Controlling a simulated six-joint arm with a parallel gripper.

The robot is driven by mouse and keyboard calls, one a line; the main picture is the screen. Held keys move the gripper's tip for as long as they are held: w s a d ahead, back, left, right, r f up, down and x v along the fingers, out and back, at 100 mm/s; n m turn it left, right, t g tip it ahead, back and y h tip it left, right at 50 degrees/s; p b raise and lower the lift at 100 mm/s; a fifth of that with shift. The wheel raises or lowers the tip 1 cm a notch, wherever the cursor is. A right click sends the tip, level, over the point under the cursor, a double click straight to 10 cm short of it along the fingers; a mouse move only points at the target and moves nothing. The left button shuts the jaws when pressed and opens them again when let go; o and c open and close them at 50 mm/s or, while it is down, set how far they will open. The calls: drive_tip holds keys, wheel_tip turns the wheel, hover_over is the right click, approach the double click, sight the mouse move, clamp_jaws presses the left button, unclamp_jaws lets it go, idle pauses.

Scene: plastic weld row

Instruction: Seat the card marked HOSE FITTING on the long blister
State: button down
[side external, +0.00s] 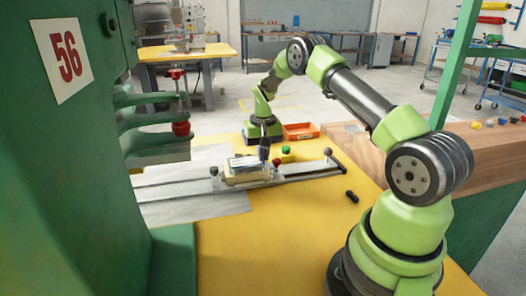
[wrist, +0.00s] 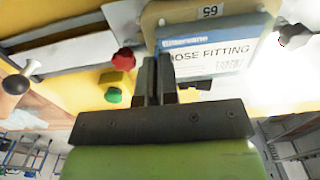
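In the side external view the card (side external: 246,161) lies roughly flat on top of the holder on the metal slide. My gripper (wrist: 155,62) has its two dark fingers close together at the card's left edge in the wrist view, and the right finger covers part of that edge. Whether the card's edge is between the fingers is hidden. I cannot make out the blister under the card.
A red knob (wrist: 124,60) and a green button (wrist: 113,95) sit close beside the fingers. A ball-ended handle (side external: 328,152) stands at the slide's end. The green press (side external: 80,130) rises at left. An orange bin (side external: 301,131) stands behind. The yellow table front (side external: 270,240) is clear.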

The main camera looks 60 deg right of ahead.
drive_tip(key=shift+f, duration=0.25)
drive_tip(key=c, duration=1.3)
unclamp_jaws()
drive_tip(key=c, duration=0.4)
drive_tip(key=shift+r, duration=3.55)
